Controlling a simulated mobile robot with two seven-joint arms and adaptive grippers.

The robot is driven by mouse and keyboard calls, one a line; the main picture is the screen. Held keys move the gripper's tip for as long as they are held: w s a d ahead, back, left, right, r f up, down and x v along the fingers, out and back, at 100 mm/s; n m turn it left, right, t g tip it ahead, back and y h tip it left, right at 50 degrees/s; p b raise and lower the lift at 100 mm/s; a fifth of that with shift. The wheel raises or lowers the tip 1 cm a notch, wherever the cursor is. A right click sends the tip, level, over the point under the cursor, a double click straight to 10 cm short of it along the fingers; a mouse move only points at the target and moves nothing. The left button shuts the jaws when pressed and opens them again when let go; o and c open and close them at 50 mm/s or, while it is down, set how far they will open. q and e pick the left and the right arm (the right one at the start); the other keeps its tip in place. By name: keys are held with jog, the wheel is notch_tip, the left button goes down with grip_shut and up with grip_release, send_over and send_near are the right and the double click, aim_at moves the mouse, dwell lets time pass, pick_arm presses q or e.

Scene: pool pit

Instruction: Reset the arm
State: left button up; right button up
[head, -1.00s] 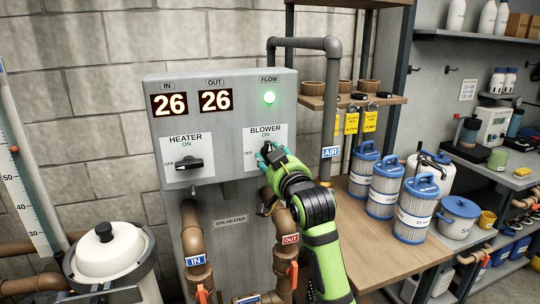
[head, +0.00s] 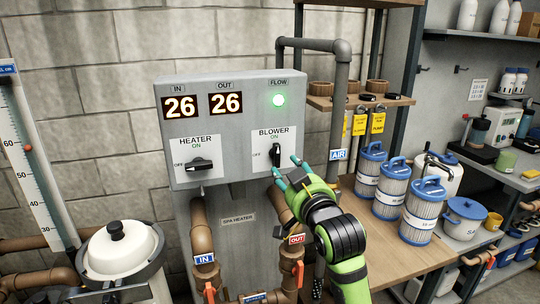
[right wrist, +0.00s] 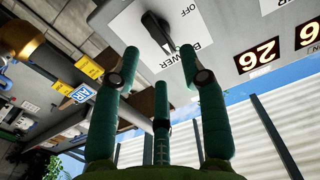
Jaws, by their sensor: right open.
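My right gripper (head: 287,172) is green with teal fingers. It is open and empty, just below and to the right of the blower knob (head: 276,155), apart from it. The black blower knob stands upright, pointing to ON, on the grey control box (head: 235,185). In the right wrist view, the open fingers (right wrist: 160,75) spread below the same knob (right wrist: 158,32). The heater knob (head: 199,164) lies sideways, toward OFF. My left gripper is not in view.
Brown pipes with orange-handled valves (head: 298,274) run below the box. A grey air pipe (head: 338,110) rises to its right. Blue-lidded filter cartridges (head: 423,210) stand on the wooden bench (head: 375,235). A white-lidded pot (head: 122,250) stands at lower left.

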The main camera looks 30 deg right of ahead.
jog(key=s+a+f+n+g+y, duration=0.1)
jog(key=s+a+f+g, duration=0.15)
jog(key=f, duration=0.45)
jog(key=s+a+f+n+g+y, duration=0.1)
jog(key=s+a+f+g, duration=0.15)
jog(key=f, duration=0.55)
jog(key=s+a+f+n+g+y, duration=0.1)
jog(key=s+a+f+g, duration=0.15)
jog(key=f, duration=0.45)
jog(key=s+a+f+n+g+y, duration=0.1)
jog(key=s+a+f+g, duration=0.25)
jog(key=s+f, duration=0.6)
jog(key=s+a+f+n+g, duration=0.1)
jog(key=s+a+f+g, duration=0.25)
jog(key=s+f, duration=0.8)
jog(key=f, duration=0.7)
jog(key=s+f, duration=0.2)
jog(key=f, duration=0.7)
jog(key=s+d+f+g, duration=0.2)
jog(key=s+f, duration=1.2)
jog(key=f, duration=0.1)
jog(key=shift+s+n, duration=0.3)
jog(key=shift+s, duration=0.1)
